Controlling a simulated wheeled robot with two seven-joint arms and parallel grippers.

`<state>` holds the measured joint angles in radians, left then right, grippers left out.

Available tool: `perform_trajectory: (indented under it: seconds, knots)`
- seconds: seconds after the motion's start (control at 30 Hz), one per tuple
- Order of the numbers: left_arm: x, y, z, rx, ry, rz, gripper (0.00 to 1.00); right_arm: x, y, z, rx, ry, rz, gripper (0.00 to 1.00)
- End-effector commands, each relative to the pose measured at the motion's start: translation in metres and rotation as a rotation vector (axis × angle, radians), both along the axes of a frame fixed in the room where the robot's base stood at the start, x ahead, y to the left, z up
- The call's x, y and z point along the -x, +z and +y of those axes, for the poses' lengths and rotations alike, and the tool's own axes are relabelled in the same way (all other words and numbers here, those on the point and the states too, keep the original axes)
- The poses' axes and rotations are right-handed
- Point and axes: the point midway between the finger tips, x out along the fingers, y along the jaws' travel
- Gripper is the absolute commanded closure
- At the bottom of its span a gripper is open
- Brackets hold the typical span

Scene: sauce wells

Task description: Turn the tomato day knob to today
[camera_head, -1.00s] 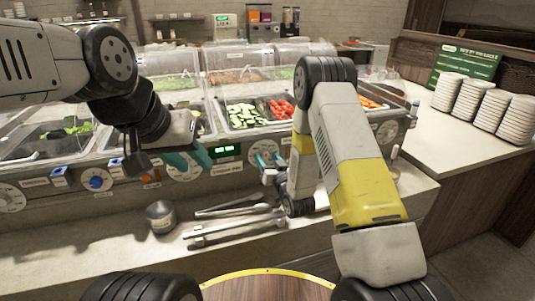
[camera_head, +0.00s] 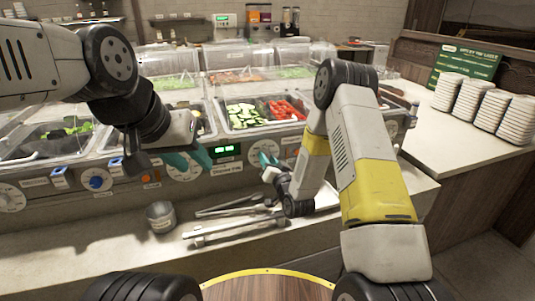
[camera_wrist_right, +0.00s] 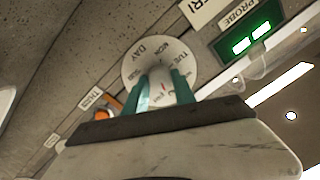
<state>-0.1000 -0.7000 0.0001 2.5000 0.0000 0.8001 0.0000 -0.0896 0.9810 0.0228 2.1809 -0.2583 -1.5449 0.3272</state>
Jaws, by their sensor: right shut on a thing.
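The day dial (camera_wrist_right: 131,70) is a pale disc marked DAY, MON and TUE in the right wrist view, with other letters partly covered. Its white knob (camera_wrist_right: 160,84) stands between the teal fingers of my right gripper (camera_wrist_right: 162,88), which is shut on it. Which day the knob points at is not clear. In the head view my right gripper (camera_head: 268,163) is at the counter's front panel, below the cut tomatoes (camera_head: 286,107). My left gripper (camera_head: 188,161) is open and empty before another dial (camera_head: 184,171), left of the green display.
A green display (camera_head: 226,150) is on the panel between my grippers. A blue knob (camera_head: 96,181) and an orange button (camera_wrist_right: 103,107) are also on panels. Tongs (camera_head: 235,229) and a metal cup (camera_head: 161,216) lie on the ledge below. Plates (camera_head: 482,100) are stacked at right.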

Motion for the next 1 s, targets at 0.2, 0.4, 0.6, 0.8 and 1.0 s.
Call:
perform_trajectory:
  seconds: [0.2, 0.4, 0.6, 0.8, 1.0]
  knots:
    - [0.0, 0.0, 0.0, 0.0, 0.0, 0.0, 0.64, -0.0002, -0.0008, -0.0012, -0.176, -0.002, 0.058, 1.0]
    - [0.0, 0.0, 0.0, 0.0, 0.0, 0.0, 0.64, 0.0001, -0.0015, -0.0006, -0.31, -0.002, 0.102, 1.0]
    - [0.0, 0.0, 0.0, 0.0, 0.0, 0.0, 0.64, 0.0001, -0.0013, -0.0006, -0.401, -0.001, 0.131, 1.0]
    - [0.0, 0.0, 0.0, 0.0, 0.0, 0.0, 0.64, 0.0002, -0.0012, 0.0001, -0.447, 0.0, 0.146, 1.0]
    - [0.0, 0.0, 0.0, 0.0, 0.0, 0.0, 0.64, 0.0003, -0.0015, 0.0, -0.458, 0.0, 0.151, 1.0]
